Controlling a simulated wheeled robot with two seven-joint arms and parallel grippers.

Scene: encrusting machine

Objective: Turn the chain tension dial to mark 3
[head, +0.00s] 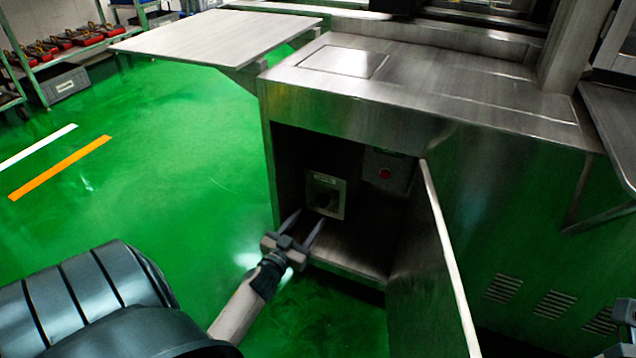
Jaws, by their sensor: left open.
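The chain tension dial (323,199) is a dark knob on a pale square plate (338,187) inside the open cabinet of the steel machine. Its mark numbers are too small to read, and I cannot tell which way the knob points. My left gripper (304,221) is open and empty at the cabinet's mouth, in front of and a little below the dial. Its two fingers point up toward the plate; whether they touch anything I cannot tell. At the lower right edge a small part of what looks like my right gripper (624,325) shows, mostly cut off.
The cabinet door (435,270) stands open to the right of the opening. A red button (384,174) on a grey box sits right of the dial plate. A steel side table (215,38) juts out at upper left. Green floor (150,190) is clear at left.

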